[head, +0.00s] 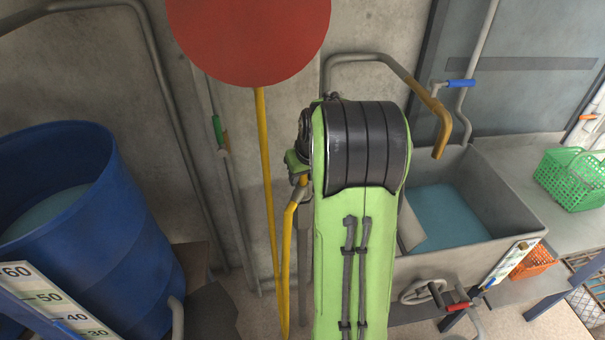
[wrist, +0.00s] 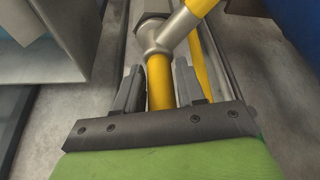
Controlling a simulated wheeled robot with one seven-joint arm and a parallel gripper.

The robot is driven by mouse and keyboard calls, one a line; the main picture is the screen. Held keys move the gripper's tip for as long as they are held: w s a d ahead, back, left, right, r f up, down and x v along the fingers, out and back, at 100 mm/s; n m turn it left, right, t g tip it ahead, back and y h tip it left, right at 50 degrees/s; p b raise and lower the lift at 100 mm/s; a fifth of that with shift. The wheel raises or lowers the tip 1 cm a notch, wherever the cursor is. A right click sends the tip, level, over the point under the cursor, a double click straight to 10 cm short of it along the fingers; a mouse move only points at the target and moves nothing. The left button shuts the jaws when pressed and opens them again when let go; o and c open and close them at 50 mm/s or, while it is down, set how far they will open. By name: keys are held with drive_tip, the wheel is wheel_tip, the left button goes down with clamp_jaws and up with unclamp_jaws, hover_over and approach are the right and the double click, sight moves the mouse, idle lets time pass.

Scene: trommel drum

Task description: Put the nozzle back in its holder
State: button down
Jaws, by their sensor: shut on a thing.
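In the wrist view my gripper (wrist: 160,82) has its two grey fingers on either side of a yellow tube, the nozzle's grip (wrist: 160,95). The grip runs up into a grey metal branched fitting (wrist: 166,36). A yellow length leaves this fitting to the upper right, and another yellow length shows behind the right finger. My arm hides the gripper's fingers there. I cannot make out the holder in either view.
A red disc (head: 249,35) on a yellow pole (head: 268,180) stands left of my arm. A blue barrel (head: 110,225) is at the left. A grey sink (head: 500,195) with bluish water is at the right, by a green basket (head: 570,180). Pipes run along the wall behind.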

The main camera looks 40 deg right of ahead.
drive_tip(key=c, duration=0.6)
unclamp_jaws()
wheel_tip(320, 180, up, 9)
drive_tip(key=p, duration=0.7)
drive_tip(key=shift+r+p, duration=0.15)
drive_tip(key=shift+p, duration=0.2)
drive_tip(key=shift+f, duration=0.2)
drive_tip(key=shift+a, duration=0.1)
